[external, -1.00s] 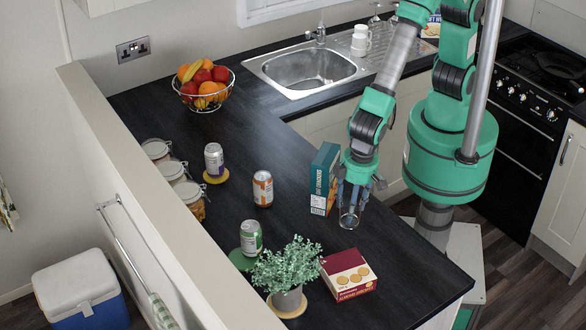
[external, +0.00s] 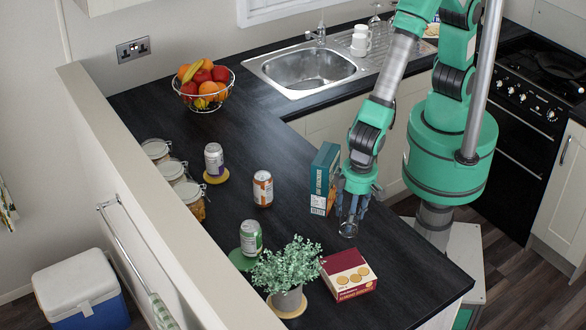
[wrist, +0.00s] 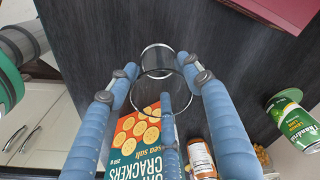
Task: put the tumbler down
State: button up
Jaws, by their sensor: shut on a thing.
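The clear glass tumbler (external: 348,231) is between the fingers of my gripper (external: 351,214), low over the right part of the dark worktop. In the wrist view the tumbler (wrist: 158,52) shows as a clear round glass with a bright band, between the blue fingers of my gripper (wrist: 160,78), which is shut on it. I cannot tell whether the tumbler's base touches the worktop (external: 290,145).
A teal cracker box (external: 322,178) stands just behind left of my gripper. A red biscuit box (external: 349,275) lies in front, beside a potted plant (external: 288,297). An orange can (external: 263,189) and green can (external: 251,238) stand left. Worktop right of the tumbler is clear.

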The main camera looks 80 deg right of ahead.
jog(key=shift+f, duration=0.15)
jog(key=o, duration=1.4)
jog(key=r, duration=0.8)
jog(key=s+r+p, duration=0.1)
jog(key=r, duration=0.3)
jog(key=shift+s+r, duration=0.1)
jog(key=shift+r, duration=0.05)
